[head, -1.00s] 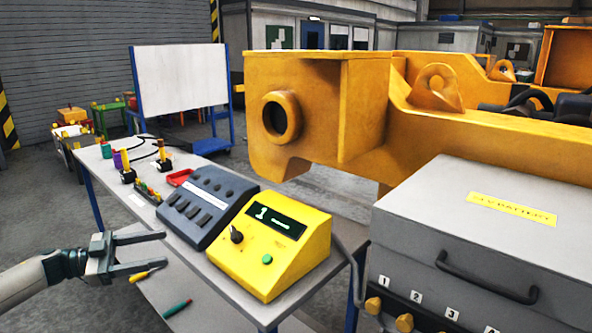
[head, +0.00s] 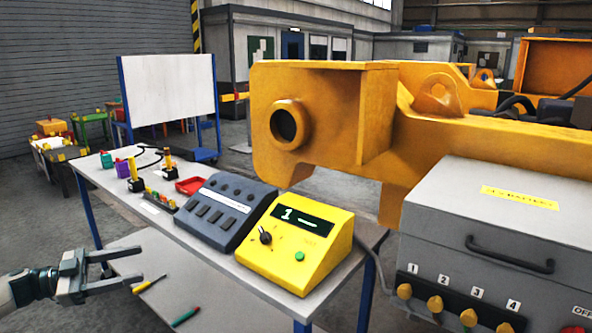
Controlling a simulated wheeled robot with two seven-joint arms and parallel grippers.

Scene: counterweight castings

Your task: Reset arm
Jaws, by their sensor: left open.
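My left gripper (head: 128,266) is at the lower left of the head view. Its two fingers are apart and point right, with nothing between them. It is to the left of the table (head: 117,204) and apart from the devices on it. My right gripper does not show. On the table stand a yellow control box (head: 296,243) with a dark display, a black knob and a green button, and a dark grey box (head: 223,212) with several black keys.
A yellow-handled tool (head: 149,284) and a green-handled tool (head: 186,316) lie below the tabletop. A red tray (head: 191,186) is at the table's back. A grey case (head: 500,216) with numbered knobs stands right. A large yellow casting (head: 340,120) fills the background. A whiteboard (head: 168,88) stands behind.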

